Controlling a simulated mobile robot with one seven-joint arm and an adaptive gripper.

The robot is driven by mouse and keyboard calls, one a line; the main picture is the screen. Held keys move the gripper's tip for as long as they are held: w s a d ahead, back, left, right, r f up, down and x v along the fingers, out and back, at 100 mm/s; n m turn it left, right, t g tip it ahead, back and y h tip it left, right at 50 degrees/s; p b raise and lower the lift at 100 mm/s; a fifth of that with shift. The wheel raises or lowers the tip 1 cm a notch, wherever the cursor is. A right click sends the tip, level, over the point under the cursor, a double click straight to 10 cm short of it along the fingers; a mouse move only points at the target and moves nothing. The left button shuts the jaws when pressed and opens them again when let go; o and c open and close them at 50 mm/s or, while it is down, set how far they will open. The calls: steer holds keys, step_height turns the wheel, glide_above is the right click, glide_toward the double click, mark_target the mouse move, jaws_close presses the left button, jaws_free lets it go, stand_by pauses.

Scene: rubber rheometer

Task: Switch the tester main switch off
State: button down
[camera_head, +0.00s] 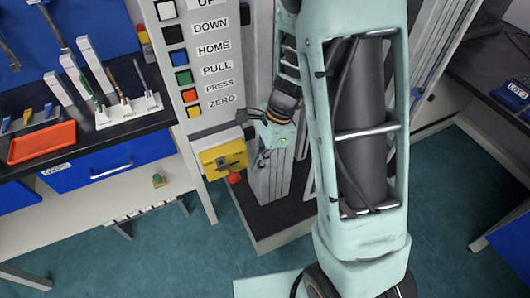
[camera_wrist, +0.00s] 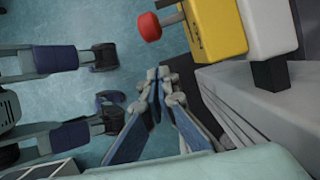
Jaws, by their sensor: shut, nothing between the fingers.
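A yellow switch box (camera_head: 223,158) with a red ball-shaped knob (camera_head: 234,178) below it sits at the lower end of the tester's button panel (camera_head: 200,60). The wrist view shows the yellow box (camera_wrist: 215,28) at the top, with the red knob (camera_wrist: 150,27) sticking out to its left. My gripper (camera_wrist: 160,76) is shut and empty, below the box and knob in that picture and apart from both. In the head view my gripper (camera_head: 248,116) is just above and right of the yellow box. Whether the switch is on or off cannot be told.
The panel carries several coloured buttons labelled UP to ZERO. On the left, a dark bench holds an orange tray (camera_head: 42,142) and a white tool rack (camera_head: 128,108) above a blue drawer (camera_head: 100,170). Grey tester columns stand close behind my arm. Green floor (camera_head: 140,250) is clear in front.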

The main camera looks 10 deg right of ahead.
mark_target(231, 177)
steer(key=a, duration=0.3)
steer(key=shift+s, duration=0.3)
steer(key=shift+s+a+p, duration=0.15)
steer(key=shift+s+a, duration=0.05)
steer(key=shift+a, duration=0.45)
steer(key=shift+s+a+p, duration=0.15)
steer(key=shift+s+a, duration=0.05)
steer(key=shift+a, duration=0.5)
steer(key=shift+s+a+p, duration=0.15)
steer(key=shift+s+a, duration=0.05)
steer(key=shift+a, duration=0.45)
